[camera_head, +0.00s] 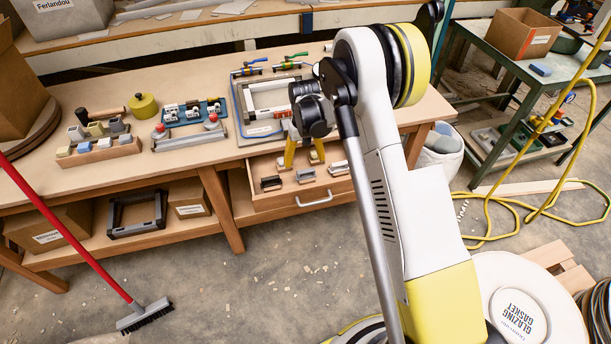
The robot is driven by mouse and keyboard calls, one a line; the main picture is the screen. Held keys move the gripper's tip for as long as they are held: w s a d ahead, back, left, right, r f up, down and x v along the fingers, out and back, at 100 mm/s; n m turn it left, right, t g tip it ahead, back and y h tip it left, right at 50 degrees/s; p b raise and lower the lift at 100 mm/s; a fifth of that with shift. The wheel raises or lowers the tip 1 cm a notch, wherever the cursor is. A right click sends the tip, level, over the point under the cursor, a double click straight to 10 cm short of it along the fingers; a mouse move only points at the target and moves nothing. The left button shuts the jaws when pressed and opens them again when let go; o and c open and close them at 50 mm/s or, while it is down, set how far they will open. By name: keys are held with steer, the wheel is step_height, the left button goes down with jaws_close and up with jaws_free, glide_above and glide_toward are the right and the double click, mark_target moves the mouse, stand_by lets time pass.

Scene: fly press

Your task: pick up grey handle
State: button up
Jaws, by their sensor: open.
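My gripper (304,156), with yellow fingers, is open and points down over the open wooden drawer (290,203) under the bench. Several small handle-like pieces lie in the drawer: a dark one (270,183) at left, a grey one (306,175) in the middle and a pale one (338,168) at right. The grey handle lies just below and in front of my fingertips in the picture. I see nothing between the fingers; I cannot tell how far above the pieces they are. My arm and wrist hide part of the drawer's back and right side.
The workbench (75,185) carries a grey frame (272,97) with clamps, a fixture with red knobs (190,134), a wooden block rack (98,150) and a yellow-green pot (143,106). A red-handled broom (145,315) leans at left. A green cart (505,72) and yellow hose (490,225) are at right.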

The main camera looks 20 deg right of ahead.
mark_target(306, 170)
steer(key=f+b, duration=0.1)
steer(key=f, duration=0.1)
steer(key=f+b, duration=0.1)
steer(key=s+f+b, duration=0.1)
steer(key=f, duration=0.1)
steer(key=shift+d+f, duration=0.1)
steer(key=shift+f, duration=0.25)
steer(key=shift+r, duration=0.1)
steer(key=c, duration=1)
